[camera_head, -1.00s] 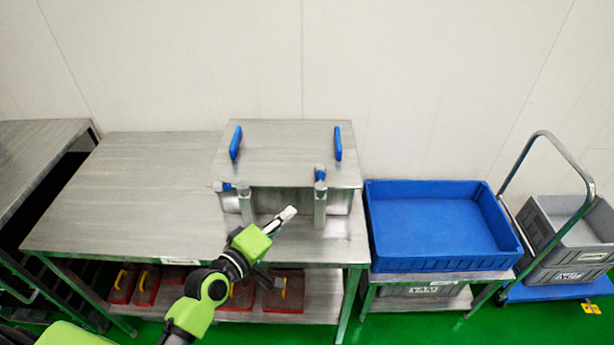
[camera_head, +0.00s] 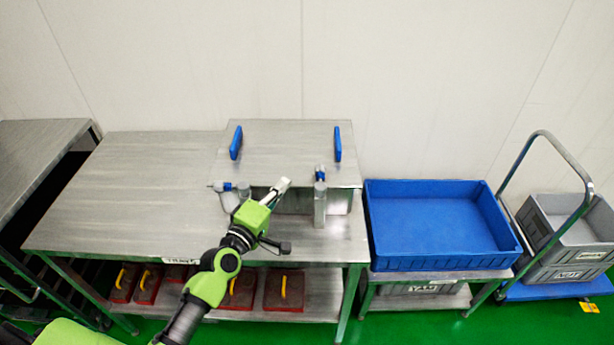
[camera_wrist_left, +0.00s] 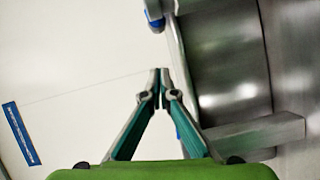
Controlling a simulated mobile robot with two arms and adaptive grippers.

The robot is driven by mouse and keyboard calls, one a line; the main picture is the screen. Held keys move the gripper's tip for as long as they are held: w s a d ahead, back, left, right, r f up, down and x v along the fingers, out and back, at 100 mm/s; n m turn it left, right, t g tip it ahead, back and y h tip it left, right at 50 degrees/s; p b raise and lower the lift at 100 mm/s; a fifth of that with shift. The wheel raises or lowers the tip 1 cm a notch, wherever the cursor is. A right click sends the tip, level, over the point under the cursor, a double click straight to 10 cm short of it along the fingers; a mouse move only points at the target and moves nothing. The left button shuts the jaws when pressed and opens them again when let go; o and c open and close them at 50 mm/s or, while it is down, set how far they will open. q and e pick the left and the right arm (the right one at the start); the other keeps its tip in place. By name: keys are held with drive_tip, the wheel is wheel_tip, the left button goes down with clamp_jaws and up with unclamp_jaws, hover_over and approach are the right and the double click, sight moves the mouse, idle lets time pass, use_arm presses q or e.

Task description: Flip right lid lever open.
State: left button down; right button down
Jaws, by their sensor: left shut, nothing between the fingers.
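The steel box's lid (camera_head: 288,150) is closed flat and carries two upright blue handles. The right lid lever (camera_head: 320,173) is blue and metal and sits upright atop a steel post (camera_head: 320,207) at the box's front right. The left lever (camera_head: 226,187) lies sideways, pointing left. My left gripper (camera_head: 283,184) is shut and empty near the lid's front edge, left of the right lever and apart from it. In the left wrist view its fingertips (camera_wrist_left: 160,73) meet, with the right post (camera_wrist_left: 258,134) beyond. The left lever's post is partly hidden by my arm. My right gripper is not in view.
The box stands on a steel table (camera_head: 120,190) with clear room to its left. A blue crate (camera_head: 440,262) stands to the right. Red pieces with yellow handles (camera_head: 284,290) lie on the lower shelf. A wall is behind.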

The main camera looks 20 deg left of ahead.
sight(307, 184)
use_arm(q)
drive_tip(key=w, duration=0.3)
drive_tip(key=w+d, duration=0.1)
drive_tip(key=w, duration=0.1)
drive_tip(key=shift+w+f, duration=0.1)
drive_tip(key=shift+w, duration=0.15)
drive_tip(key=d, duration=0.1)
drive_tip(key=d+p, duration=0.1)
drive_tip(key=d, duration=0.1)
drive_tip(key=shift+w+f, duration=0.3)
drive_tip(key=shift+w, duration=0.05)
drive_tip(key=shift+s+d+p, duration=0.1)
drive_tip(key=shift+d+p, duration=0.25)
drive_tip(key=shift+d, duration=0.1)
drive_tip(key=shift+f, duration=0.15)
